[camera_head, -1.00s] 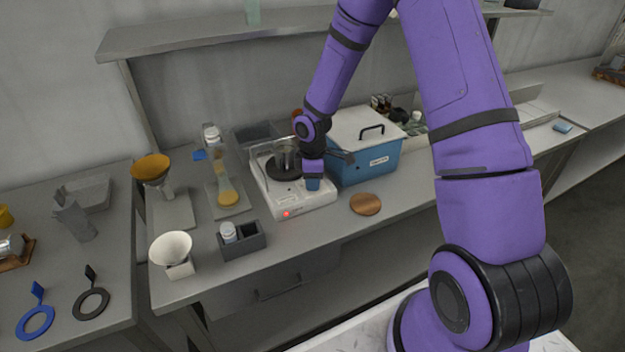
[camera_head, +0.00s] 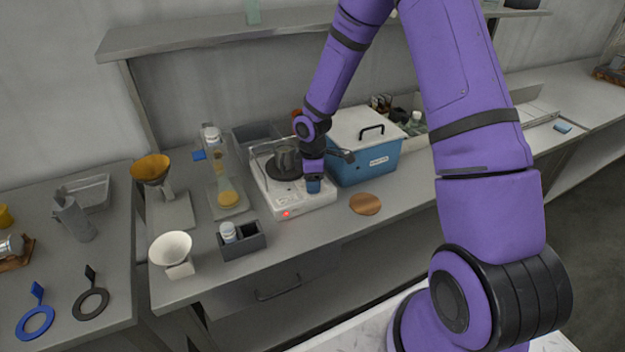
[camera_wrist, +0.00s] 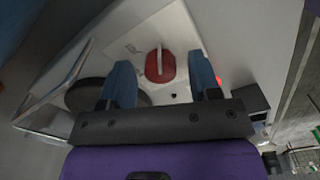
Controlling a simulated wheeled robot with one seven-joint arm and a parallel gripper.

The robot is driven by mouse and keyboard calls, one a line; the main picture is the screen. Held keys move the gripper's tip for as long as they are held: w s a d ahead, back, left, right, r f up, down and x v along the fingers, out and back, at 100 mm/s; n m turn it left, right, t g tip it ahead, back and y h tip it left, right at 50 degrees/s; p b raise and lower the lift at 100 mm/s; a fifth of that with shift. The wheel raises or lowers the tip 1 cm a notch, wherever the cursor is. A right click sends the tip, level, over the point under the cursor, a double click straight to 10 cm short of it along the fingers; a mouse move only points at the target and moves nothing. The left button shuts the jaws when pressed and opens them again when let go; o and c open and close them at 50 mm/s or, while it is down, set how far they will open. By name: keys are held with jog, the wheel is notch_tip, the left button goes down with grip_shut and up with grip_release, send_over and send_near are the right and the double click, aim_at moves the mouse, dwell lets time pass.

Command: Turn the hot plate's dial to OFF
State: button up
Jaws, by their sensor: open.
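The hot plate (camera_head: 296,206) is a white box on the bench with a black round heating plate and a lit red light at its front. In the wrist view its dial (camera_wrist: 160,66) is red with a pale raised bar. The bar runs roughly up and down in that picture. My gripper (camera_wrist: 162,80) is open, its two blue fingers apart on either side of the dial and seemingly not touching it. In the head view my gripper (camera_head: 314,184) is over the front right of the hot plate and hides the dial.
A blue box with a white lid (camera_head: 365,160) stands close to the right of the hot plate. A grey rack (camera_head: 243,243) with a white-capped bottle is at front left. A brown disc (camera_head: 365,204) lies at front right. A wire guard (camera_wrist: 62,88) surrounds the heating plate.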

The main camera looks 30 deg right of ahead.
jog(key=shift+r, duration=0.1)
notch_tip(320, 180, up, 11)
dwell(0.4)
dwell(0.4)
jog(key=s+r+m+t+h, duration=0.1)
jog(key=s+r+m, duration=0.2)
jog(key=s+r, duration=0.45)
jog(key=s+r+m+t+h, duration=0.1)
jog(key=s+r+m, duration=0.35)
jog(key=r, duration=0.65)
jog(key=s+r+m+t+y, duration=0.1)
jog(key=s+r+m, duration=0.2)
jog(key=s, duration=0.6)
jog(key=s+r+m+t+y, duration=0.1)
jog(key=s+r+m+t, duration=0.1)
jog(key=s+r, duration=0.3)
jog(key=shift+s+m, duration=0.55)
jog(key=shift+s, duration=1.6)
